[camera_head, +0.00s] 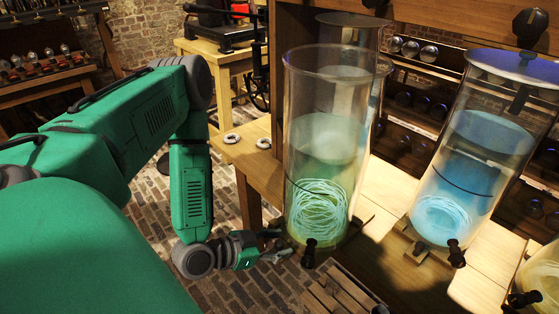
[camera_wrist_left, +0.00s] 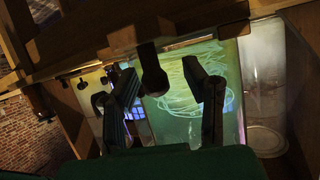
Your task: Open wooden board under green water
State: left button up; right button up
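The tall glass jar with green water (camera_head: 322,150) stands on the wooden bench, with a pale coil inside. A black tap (camera_head: 308,254) sticks out low at its front. The wooden board (camera_head: 360,217) under this jar shows only at its edge; the jar hides most of it. My left gripper (camera_head: 277,245) is low at the jar's left front, beside the tap. In the left wrist view the gripper (camera_wrist_left: 162,82) has its two fingers spread, with the dark tap (camera_wrist_left: 153,72) between them in the picture. I cannot tell whether they touch it. My right gripper is out of view.
A jar with blue water (camera_head: 470,175) stands to the right on wooden supports. A yellow jar (camera_head: 545,272) is cut off at the right edge. A slatted wooden crate (camera_head: 340,292) sits below the bench front. The brick floor (camera_head: 240,290) left of it is open.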

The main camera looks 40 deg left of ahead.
pick_arm(q)
jog(key=v, duration=1.2)
jog(key=shift+f, duration=0.1)
